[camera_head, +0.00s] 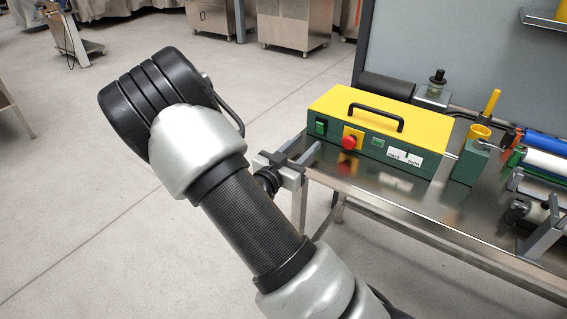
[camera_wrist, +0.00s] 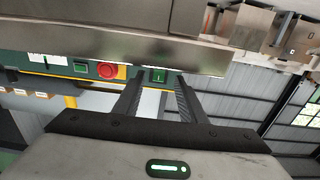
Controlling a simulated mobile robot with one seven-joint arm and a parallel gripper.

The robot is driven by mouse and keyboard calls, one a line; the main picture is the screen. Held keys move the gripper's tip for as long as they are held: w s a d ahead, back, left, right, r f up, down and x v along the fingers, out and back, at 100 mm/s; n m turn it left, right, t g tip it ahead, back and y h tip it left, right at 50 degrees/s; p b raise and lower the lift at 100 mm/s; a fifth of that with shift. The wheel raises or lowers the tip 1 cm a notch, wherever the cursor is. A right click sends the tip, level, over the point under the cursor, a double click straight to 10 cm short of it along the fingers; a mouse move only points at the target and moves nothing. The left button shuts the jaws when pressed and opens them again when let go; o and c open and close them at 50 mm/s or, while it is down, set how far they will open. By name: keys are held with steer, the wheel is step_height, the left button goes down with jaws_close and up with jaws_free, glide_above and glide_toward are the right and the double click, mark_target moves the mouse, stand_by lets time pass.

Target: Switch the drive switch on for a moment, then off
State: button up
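The yellow and green control box (camera_head: 365,116) stands on the metal table in the head view. Its front carries a green switch (camera_head: 320,127) at the left, a red stop knob (camera_head: 349,142) on a yellow plate and a smaller green button (camera_head: 378,142). I cannot read which is the drive switch. The wrist view shows the panel upside down, with the green switch (camera_wrist: 158,76) between my fingertips in the picture and the red knob (camera_wrist: 109,71) left of it. My gripper (camera_wrist: 154,82) is open and empty, apparently short of the panel.
Open floor lies left of the table.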

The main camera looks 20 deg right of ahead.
steer(key=p+v, duration=0.1)
steer(key=v, duration=1)
steer(key=shift+s+a, duration=0.25)
